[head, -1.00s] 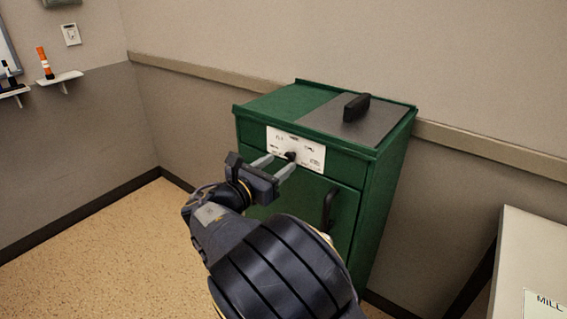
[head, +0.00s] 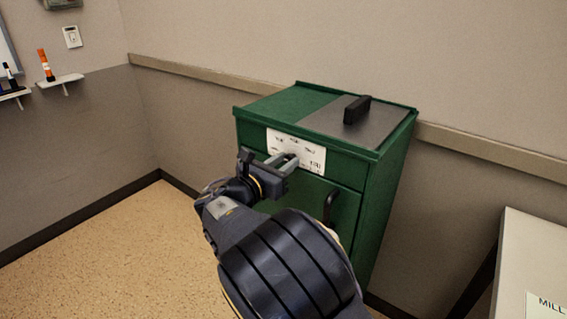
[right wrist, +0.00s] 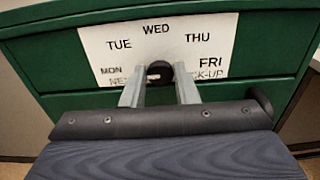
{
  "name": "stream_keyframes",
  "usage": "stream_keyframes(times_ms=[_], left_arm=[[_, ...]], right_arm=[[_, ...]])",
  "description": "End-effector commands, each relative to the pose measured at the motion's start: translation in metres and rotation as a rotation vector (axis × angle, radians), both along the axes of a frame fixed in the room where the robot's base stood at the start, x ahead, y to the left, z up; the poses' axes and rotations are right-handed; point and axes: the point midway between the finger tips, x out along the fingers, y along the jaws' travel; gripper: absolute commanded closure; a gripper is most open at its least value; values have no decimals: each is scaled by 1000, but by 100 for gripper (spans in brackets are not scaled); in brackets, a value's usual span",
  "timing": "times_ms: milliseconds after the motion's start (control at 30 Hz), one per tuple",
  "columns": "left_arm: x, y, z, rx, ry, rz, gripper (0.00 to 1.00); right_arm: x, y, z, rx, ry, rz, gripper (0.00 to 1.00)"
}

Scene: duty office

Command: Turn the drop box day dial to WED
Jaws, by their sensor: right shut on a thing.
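The green drop box (head: 310,190) stands against the wall. Its white day plate (right wrist: 105,50) reads MON, TUE, WED, THU and FRI in an arc, with WED at the top; it also shows in the head view (head: 316,155). The black dial knob (right wrist: 159,69) sits at the plate's lower middle. A pale mark shows at its lower left, but its exact direction is unclear. My right gripper (head: 288,160) is shut on the knob, one finger on each side, as the right wrist view shows (right wrist: 160,76). My left gripper is out of view.
The box has a dark lid with a black handle (head: 356,108) on top and a door handle (head: 331,207) below the plate. A pale table (head: 535,250) stands at the right. Small shelves (head: 60,78) hang on the left wall. The floor at the left is clear.

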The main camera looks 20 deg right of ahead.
Motion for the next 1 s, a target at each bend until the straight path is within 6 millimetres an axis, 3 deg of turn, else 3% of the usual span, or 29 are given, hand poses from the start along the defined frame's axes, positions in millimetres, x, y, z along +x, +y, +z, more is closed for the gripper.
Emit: stream_keyframes(times_ms=[367,1000], left_arm=[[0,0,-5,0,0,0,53],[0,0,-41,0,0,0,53]], right_arm=[[0,0,-2,89,-112,0,96],[-2,-1,-6,455,-578,0,96]])
